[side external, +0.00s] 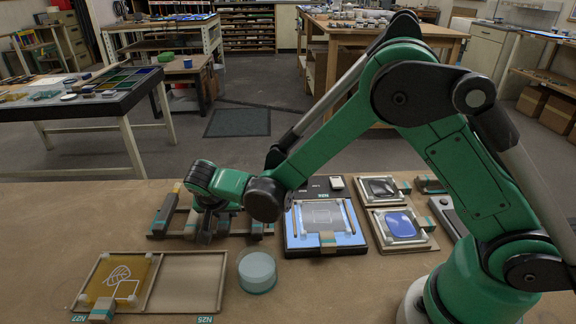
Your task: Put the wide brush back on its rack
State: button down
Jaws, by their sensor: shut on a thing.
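My gripper (207,232) is low over the dark rack (262,229) at the left of the bench. It points down and is shut on what seems to be the wide brush. The gripper and wrist hide most of the brush, so its bristles and exact shape cannot be made out. A grey-brown bar with a pale yellowish end (177,188) lies at the rack's left side. Whether the held brush touches the rack cannot be told from this view.
A wooden frame (150,283) with an amber pane, labelled N27 and N25, lies in front. A round pale-blue jar (257,271) stands beside it. A lit blue panel (325,222) lies right of the rack. Two small framed panes (400,230) lie farther right. Bare bench lies at the front.

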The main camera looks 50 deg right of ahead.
jog(key=shift+f, duration=0.3)
dwell(0.6)
jog(key=c, duration=0.5)
grip_release()
jog(key=shift+c, duration=0.2)
jog(key=v, duration=0.4)
jog(key=shift+s+a+r, duration=0.1)
jog(key=shift+r, duration=0.1)
jog(key=shift+s+r, duration=0.25)
jog(key=shift+r, duration=0.4)
jog(key=s+d+r+n+t+y, duration=0.1)
jog(key=s+d+r+n+y, duration=0.1)
jog(key=s, duration=0.4)
jog(key=s+d+r+n+t+y, duration=0.1)
jog(key=s+d+r+n+y, duration=0.1)
jog(key=s+d+r+n, duration=0.3)
jog(key=shift+s+d+r+n+t, duration=0.4)
jog(key=shift+s+d+n, duration=0.4)
jog(key=shift+n, duration=0.2)
